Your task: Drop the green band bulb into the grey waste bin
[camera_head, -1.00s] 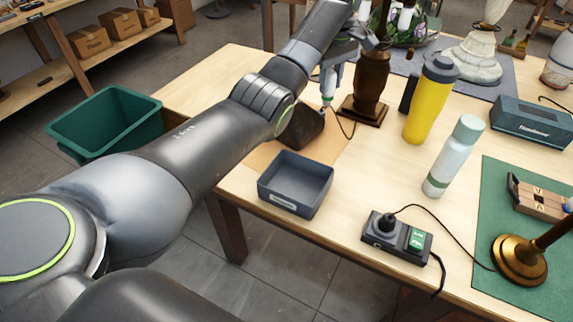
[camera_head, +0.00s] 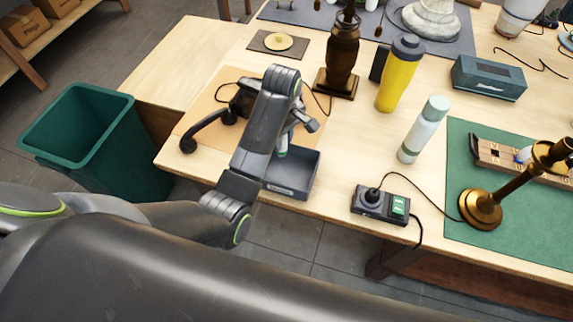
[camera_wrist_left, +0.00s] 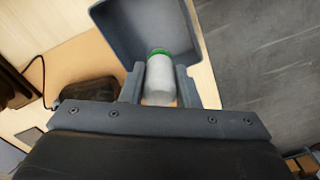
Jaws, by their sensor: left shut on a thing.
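The green band bulb (camera_wrist_left: 158,84) is a white bulb with a green band at its far end. My left gripper (camera_wrist_left: 159,88) is shut on it, one finger on each side. In the head view my left gripper (camera_head: 284,140) points down over the grey waste bin (camera_head: 306,172), a small open box at the table's front edge. In the left wrist view the bin (camera_wrist_left: 118,22) lies just beyond the bulb, with the green end towards it. How high the bulb is above the bin floor is hard to tell. My right gripper is not in view.
A power switch box (camera_head: 380,204) stands right of the bin, with a pale bottle (camera_head: 422,130) and a yellow flask (camera_head: 398,75) behind. A dark lamp base (camera_head: 338,78) stands at the back. A large green bin (camera_head: 75,125) stands on the floor at left.

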